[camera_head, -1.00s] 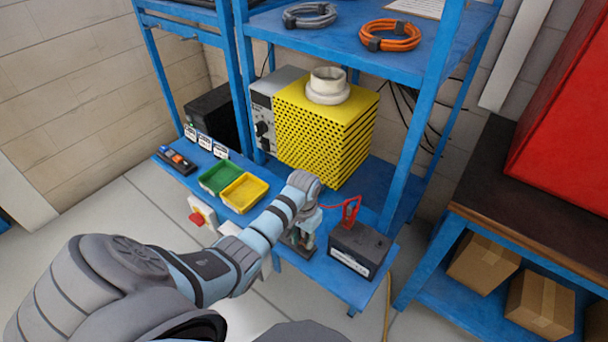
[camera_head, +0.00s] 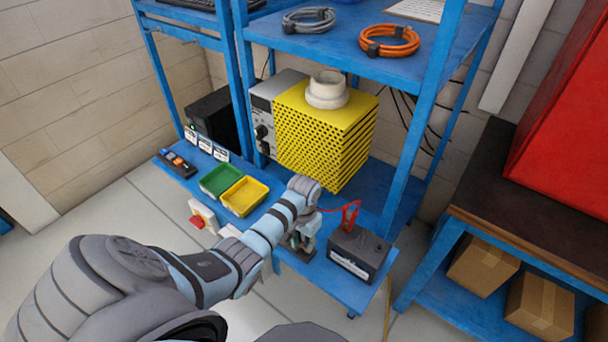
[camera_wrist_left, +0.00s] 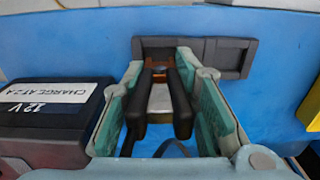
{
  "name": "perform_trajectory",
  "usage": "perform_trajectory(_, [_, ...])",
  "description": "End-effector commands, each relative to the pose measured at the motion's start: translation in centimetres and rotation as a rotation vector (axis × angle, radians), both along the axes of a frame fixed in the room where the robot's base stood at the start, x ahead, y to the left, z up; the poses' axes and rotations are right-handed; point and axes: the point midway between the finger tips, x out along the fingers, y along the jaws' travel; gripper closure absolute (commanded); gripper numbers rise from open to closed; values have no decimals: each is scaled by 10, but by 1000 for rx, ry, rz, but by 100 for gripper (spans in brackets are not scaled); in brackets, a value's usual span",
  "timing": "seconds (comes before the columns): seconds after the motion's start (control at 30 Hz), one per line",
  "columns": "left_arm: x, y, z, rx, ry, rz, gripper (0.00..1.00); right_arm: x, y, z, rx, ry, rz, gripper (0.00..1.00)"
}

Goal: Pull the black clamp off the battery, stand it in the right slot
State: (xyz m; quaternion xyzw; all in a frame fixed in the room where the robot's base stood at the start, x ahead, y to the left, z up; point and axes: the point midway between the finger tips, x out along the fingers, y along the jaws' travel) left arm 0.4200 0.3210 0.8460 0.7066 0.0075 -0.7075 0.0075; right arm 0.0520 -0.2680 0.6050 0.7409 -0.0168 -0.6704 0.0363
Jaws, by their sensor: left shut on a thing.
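My left gripper (camera_head: 303,238) is beside the black battery (camera_head: 358,252), low over the shelf's front part. In the left wrist view the gripper (camera_wrist_left: 160,82) is shut on the black clamp (camera_wrist_left: 181,104), whose two black handles lie between the teal fingers. The clamp's copper-coloured jaw end is at the dark slotted holder (camera_wrist_left: 229,58), at the slot nearer the battery, the right one in the head view. How deep it sits is unclear. The holder's other slot looks empty. The battery also shows in the left wrist view (camera_wrist_left: 45,130). My right gripper is not in view.
A red clamp (camera_head: 350,215) with a red cable is on the battery. A yellow perforated box (camera_head: 322,135) stands behind. A yellow tray (camera_head: 243,196), a green tray (camera_head: 220,180) and a red switch (camera_head: 197,221) are left of the gripper. A blue post rises behind the battery.

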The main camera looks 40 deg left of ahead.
Motion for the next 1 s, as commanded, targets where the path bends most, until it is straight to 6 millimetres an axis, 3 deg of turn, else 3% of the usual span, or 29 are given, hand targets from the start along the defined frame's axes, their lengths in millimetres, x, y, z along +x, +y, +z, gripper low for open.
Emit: perform_trajectory(1.0, [-1,0,-9,0,0,0,100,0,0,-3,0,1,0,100])
